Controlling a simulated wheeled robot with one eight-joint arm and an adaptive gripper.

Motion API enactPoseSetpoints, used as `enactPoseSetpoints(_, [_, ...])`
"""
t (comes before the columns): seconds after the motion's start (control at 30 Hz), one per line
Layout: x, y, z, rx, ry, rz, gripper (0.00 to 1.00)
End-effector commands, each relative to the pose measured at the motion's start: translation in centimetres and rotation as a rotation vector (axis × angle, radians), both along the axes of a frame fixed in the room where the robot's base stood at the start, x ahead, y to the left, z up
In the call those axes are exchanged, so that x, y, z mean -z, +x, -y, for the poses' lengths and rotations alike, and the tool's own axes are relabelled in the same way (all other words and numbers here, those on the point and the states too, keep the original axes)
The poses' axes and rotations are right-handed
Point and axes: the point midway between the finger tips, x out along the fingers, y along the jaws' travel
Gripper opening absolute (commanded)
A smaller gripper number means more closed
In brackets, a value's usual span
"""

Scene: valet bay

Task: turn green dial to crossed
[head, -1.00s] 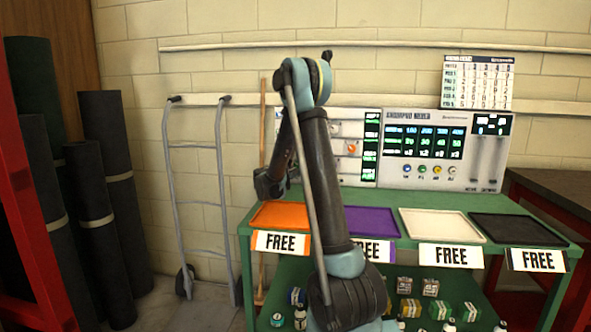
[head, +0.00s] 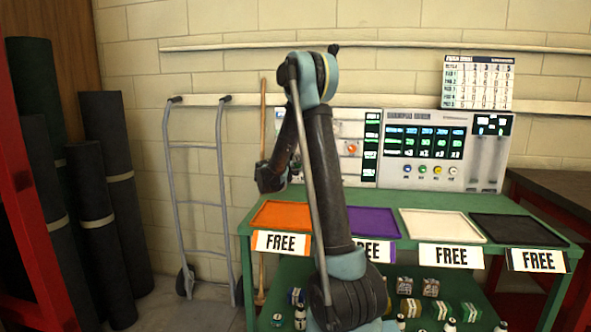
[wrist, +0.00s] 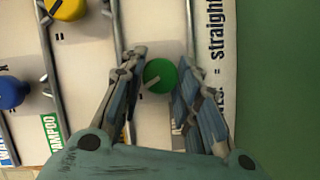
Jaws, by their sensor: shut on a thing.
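The green dial (wrist: 165,71) is round, with a pale pointer mark toward the lower left in the wrist view. My gripper (wrist: 159,80) has one finger on each side of it and is shut on it. A printed label beside the dial reads "straight =" (wrist: 217,45); the rest of the wording is partly covered by the right finger. In the head view my gripper (head: 270,180) is at the left end of the control panel (head: 345,128), and my arm hides the green dial there.
A yellow dial (wrist: 67,8) and a blue dial (wrist: 12,92) sit to the left in the wrist view, with metal rails between the rows. Orange (head: 283,216), purple (head: 372,223), white (head: 442,226) and black (head: 518,231) trays stand on the green bench below the panel.

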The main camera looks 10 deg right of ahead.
Motion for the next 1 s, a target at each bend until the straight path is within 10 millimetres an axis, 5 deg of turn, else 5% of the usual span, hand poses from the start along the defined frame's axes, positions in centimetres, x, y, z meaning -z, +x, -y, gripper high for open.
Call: enactPoseSetpoints(1.0, [-0.23, -0.37, 0.5, 0.005, 0.914, 0.294, 0.06])
